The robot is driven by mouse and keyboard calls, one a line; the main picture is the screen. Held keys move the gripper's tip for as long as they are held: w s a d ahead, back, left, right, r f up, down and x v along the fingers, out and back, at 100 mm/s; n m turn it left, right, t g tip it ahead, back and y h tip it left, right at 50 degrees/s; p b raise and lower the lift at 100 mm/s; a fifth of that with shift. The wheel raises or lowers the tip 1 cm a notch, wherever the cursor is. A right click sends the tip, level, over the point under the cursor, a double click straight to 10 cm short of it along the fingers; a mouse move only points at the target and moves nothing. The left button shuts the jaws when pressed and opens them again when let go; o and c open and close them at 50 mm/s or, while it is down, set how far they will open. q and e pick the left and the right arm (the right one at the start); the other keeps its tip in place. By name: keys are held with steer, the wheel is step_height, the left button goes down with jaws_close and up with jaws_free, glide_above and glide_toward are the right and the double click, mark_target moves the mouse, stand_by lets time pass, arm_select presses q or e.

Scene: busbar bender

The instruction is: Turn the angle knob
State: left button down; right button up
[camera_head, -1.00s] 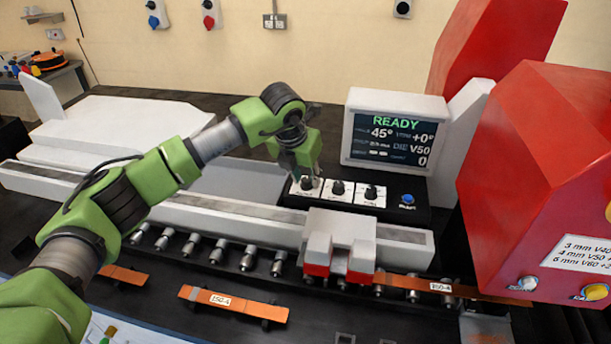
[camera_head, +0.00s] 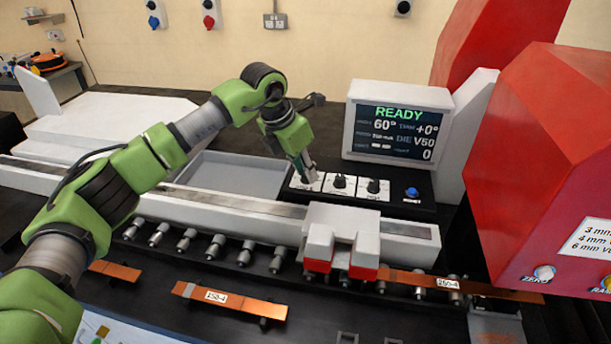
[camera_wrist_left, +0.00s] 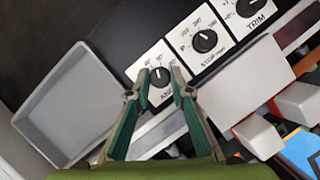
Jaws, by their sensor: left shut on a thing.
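The angle knob (camera_wrist_left: 160,76) is a small black dial on a white plate, the leftmost of three on the black control panel (camera_head: 395,207). My left gripper (camera_head: 309,178) reaches down to it from the upper left and hides it in the head view. In the left wrist view, the fingers of my left gripper (camera_wrist_left: 157,84) stand on either side of the knob and are shut on it. The display (camera_head: 398,134) reads READY, 60° and V50. My right gripper is out of view.
The middle knob (camera_head: 339,183) and the trim knob (camera_head: 373,187) sit close to the right, then a blue button (camera_head: 412,192). A grey tray (camera_head: 232,174) lies left of the panel. The white-and-red clamp block (camera_head: 341,240) stands in front.

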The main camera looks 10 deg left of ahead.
arm_select(q)
steer(key=shift+w+a+m+g+h+b, duration=0.1)
steer(key=shift+m+g+h+b, duration=0.35)
steer(key=shift+m, duration=1.05)
steer(key=c, duration=1.8)
jaws_free()
steer(key=v, duration=1.2)
